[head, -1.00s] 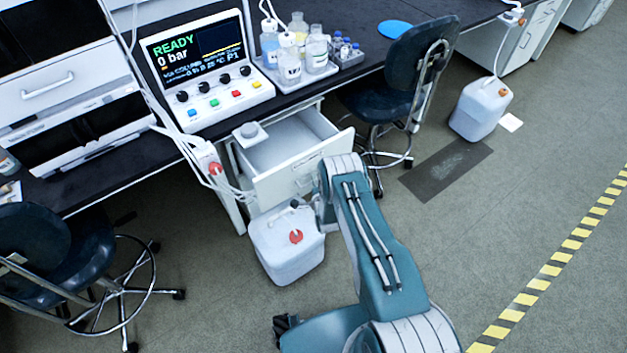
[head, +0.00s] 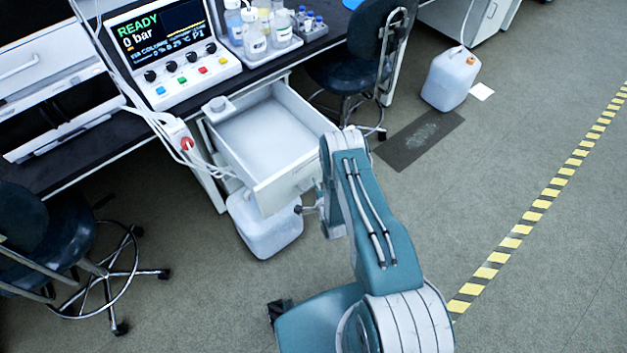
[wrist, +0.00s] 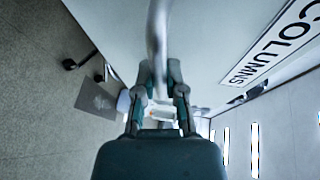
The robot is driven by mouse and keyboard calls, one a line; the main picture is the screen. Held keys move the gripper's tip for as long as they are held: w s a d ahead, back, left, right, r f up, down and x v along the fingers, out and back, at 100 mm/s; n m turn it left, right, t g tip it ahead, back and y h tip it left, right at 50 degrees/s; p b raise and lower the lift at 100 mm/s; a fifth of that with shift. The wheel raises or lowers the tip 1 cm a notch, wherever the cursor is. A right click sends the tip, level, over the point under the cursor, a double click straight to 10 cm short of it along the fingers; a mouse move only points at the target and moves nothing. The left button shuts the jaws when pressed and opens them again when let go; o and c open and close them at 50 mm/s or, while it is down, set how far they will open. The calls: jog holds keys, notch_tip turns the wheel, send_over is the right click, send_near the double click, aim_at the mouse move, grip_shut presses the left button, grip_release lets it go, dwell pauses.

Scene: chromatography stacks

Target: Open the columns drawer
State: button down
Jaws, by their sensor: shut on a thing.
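The columns drawer (head: 262,138) is a white drawer under the bench, pulled well out in the head view. In the wrist view the front carries a "COLUMNS" label (wrist: 270,48), and a pale bar handle (wrist: 158,35) runs down between my fingers. My gripper (wrist: 159,75) is shut on the handle. In the head view my arm hides most of the gripper and the handle.
A white carboy (head: 265,232) stands on the floor below the drawer. A dark chair (head: 345,70) is just right of the drawer; another chair (head: 60,240) is at left. A console (head: 165,60) and bottle tray (head: 268,48) sit on the bench.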

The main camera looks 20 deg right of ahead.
jog(key=shift+s+f, duration=0.2)
jog(key=shift+f, duration=0.05)
jog(key=c, duration=0.7)
grip_release()
jog(key=shift+w, duration=0.1)
jog(key=shift+r, duration=0.15)
jog(key=s+r, duration=0.2)
jog(key=s, duration=0.9)
jog(key=shift+s, duration=0.35)
